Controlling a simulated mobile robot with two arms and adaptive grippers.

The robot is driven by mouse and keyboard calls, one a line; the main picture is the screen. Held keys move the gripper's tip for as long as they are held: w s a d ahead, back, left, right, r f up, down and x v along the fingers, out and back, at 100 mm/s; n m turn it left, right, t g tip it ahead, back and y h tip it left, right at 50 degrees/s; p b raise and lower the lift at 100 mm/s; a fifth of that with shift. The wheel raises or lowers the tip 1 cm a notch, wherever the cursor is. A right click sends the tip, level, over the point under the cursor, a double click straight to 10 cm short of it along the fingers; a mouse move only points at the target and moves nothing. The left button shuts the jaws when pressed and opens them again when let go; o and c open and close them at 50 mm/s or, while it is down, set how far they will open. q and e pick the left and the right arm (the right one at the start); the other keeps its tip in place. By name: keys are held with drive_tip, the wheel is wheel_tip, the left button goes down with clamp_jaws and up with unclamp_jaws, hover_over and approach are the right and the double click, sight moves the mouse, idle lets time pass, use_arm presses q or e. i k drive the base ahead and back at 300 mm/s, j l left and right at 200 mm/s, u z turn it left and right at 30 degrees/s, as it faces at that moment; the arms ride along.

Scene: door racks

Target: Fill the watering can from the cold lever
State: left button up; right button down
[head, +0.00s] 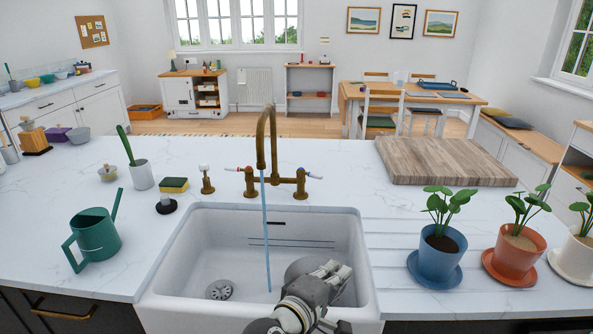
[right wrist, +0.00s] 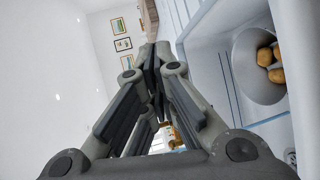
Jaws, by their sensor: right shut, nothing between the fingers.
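The green watering can (head: 97,236) stands upright on the counter left of the sink, its spout up to the right. The brass tap (head: 262,140) stands behind the sink, and a thin water stream (head: 266,240) runs from its spout into the basin. It has a left lever (head: 236,169) and a right lever (head: 313,176); the right one's tip looks blue, the left one's red. My right gripper (head: 338,270) is over the right part of the sink, apart from the levers. Its fingers (right wrist: 154,62) are together and empty. My left gripper is not in view.
In the white sink (head: 195,250) a grey bowl (right wrist: 248,88) holds brown potatoes, partly hidden by my arm in the head view. A sponge (head: 173,185) and utensil pot (head: 142,176) stand left. A wooden board (head: 440,160) and potted plants (head: 440,235) stand right.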

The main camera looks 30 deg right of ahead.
sight(300, 172)
drive_tip(key=i, duration=1.15)
